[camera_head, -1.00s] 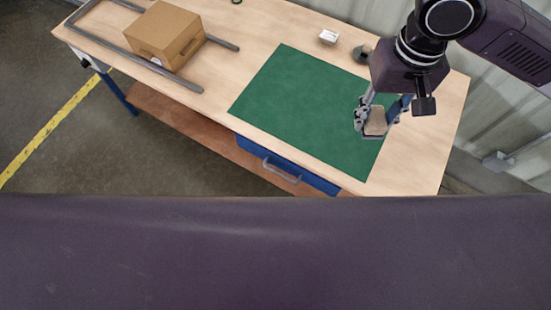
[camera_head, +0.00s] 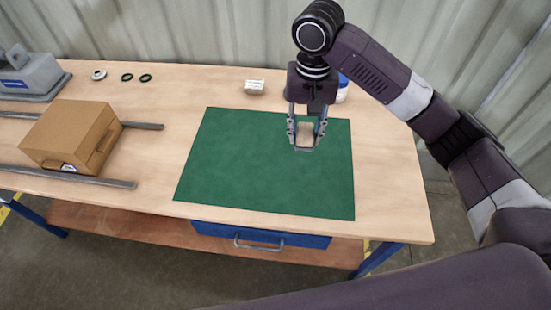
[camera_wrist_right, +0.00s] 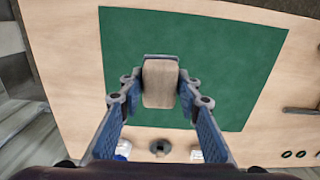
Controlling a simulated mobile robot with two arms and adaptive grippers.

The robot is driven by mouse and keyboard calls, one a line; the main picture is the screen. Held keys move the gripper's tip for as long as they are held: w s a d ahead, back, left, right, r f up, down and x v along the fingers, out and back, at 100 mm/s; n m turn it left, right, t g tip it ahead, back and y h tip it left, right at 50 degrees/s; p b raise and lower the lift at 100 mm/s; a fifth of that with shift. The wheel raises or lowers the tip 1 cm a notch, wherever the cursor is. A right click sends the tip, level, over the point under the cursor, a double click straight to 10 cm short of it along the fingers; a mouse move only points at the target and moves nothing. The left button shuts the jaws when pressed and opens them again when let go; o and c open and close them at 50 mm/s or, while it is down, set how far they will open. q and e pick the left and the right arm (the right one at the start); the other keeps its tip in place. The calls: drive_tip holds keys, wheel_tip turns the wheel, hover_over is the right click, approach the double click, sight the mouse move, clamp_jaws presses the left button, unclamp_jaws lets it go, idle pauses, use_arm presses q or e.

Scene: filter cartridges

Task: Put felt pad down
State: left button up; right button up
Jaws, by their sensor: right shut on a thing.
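The felt pad (camera_wrist_right: 160,84) is a beige block between the fingers of my right gripper (camera_wrist_right: 157,90) in the right wrist view. In the head view my right gripper (camera_head: 305,143) is shut on the pad (camera_head: 305,131), over the right part of the green mat (camera_head: 240,175). The mat also shows behind the pad in the right wrist view (camera_wrist_right: 220,60). I cannot tell how high the pad is above the mat. My left gripper is not in view.
A cardboard box (camera_head: 70,137) stands at the left between grey rails (camera_head: 65,176). A small white box (camera_head: 254,87) lies behind the mat. A white and blue container (camera_head: 342,90) is behind my right gripper. Black rings (camera_head: 136,78) lie at the back left. Most of the mat is clear.

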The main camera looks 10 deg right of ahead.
drive_tip(key=shift+w+d+f, duration=0.1)
drive_tip(key=shift+w+f, duration=0.05)
drive_tip(key=shift+f, duration=0.85)
wheel_tip(320, 180, down, 6)
drive_tip(key=r, duration=0.1)
drive_tip(key=p, duration=0.2)
hover_over(298, 185)
wheel_tip(298, 185, down, 10)
drive_tip(key=shift+r, duration=0.25)
drive_tip(key=shift+f, duration=0.25)
wheel_tip(298, 185, down, 4)
drive_tip(key=shift+f, duration=0.1)
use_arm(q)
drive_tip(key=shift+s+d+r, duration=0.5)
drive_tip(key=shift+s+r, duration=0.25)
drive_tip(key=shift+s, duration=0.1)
use_arm(e)
drive_tip(key=shift+f, duration=0.1)
